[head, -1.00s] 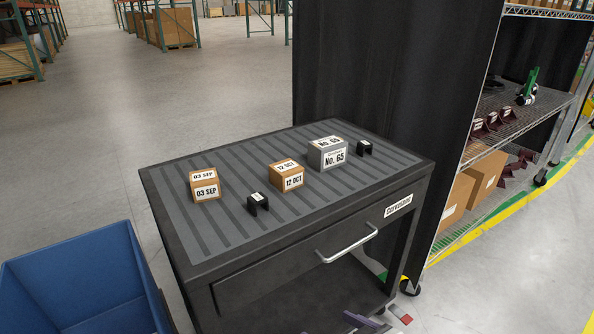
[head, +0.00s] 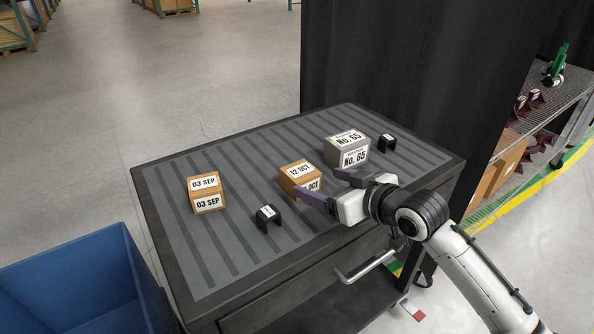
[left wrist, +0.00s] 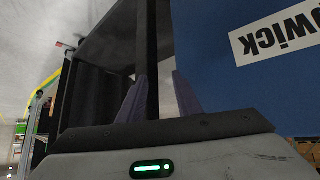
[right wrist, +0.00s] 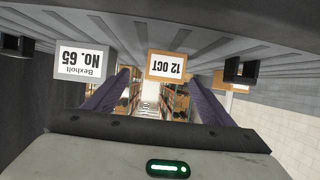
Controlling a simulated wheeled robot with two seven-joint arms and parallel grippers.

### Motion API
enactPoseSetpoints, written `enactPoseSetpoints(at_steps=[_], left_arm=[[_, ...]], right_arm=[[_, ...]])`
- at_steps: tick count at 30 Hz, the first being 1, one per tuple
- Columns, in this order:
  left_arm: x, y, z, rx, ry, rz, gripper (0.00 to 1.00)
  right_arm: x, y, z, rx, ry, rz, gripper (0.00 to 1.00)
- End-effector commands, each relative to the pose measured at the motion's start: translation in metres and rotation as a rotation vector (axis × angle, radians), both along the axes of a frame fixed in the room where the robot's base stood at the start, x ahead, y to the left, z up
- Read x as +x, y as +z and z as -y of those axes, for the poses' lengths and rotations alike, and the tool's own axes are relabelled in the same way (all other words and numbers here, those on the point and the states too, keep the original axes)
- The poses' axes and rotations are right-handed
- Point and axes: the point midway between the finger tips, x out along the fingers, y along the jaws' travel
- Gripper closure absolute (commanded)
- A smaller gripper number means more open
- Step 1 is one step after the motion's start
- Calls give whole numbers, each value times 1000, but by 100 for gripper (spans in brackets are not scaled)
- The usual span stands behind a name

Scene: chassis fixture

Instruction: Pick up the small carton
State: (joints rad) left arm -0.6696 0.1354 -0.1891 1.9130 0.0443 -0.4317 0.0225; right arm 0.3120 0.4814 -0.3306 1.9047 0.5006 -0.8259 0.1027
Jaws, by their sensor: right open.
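A small brown carton labelled 12 OCT (head: 299,174) sits on the cart's striped top. Another brown carton, 03 SEP (head: 206,192), sits to its left, and a grey No. 65 box (head: 346,148) to its right. My right gripper (head: 321,181) is open and empty beside the 12 OCT carton, its near finger covering part of the front label. In the right wrist view the 12 OCT carton (right wrist: 167,66) shows ahead between the fingertips. My left gripper (left wrist: 159,77) is out of the head view; its fingers stand apart with nothing between them.
Two black brackets (head: 268,217) (head: 387,143) stand on the cart top (head: 235,250). A blue bin (head: 75,280) stands at the cart's left. A black curtain (head: 400,70) hangs behind, with a wire shelf (head: 540,120) to the right.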

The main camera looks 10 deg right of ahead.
Motion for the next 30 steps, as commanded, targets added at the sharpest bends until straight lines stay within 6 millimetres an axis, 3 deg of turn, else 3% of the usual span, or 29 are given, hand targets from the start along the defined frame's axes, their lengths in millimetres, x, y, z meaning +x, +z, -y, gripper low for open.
enactPoseSetpoints(at_steps=[8, 19, 30], left_arm=[[-17, -11, 0, 3, -2, -40, 69], [-16, -8, 0, 2, -2, -35, 69], [-6, -2, 1, 0, -2, -14, 69]], right_arm=[[29, -13, -14, 1, 2, 1, 23], [65, -28, -35, 0, 1, 1, 23], [72, -32, -37, -1, 2, 1, 25]])
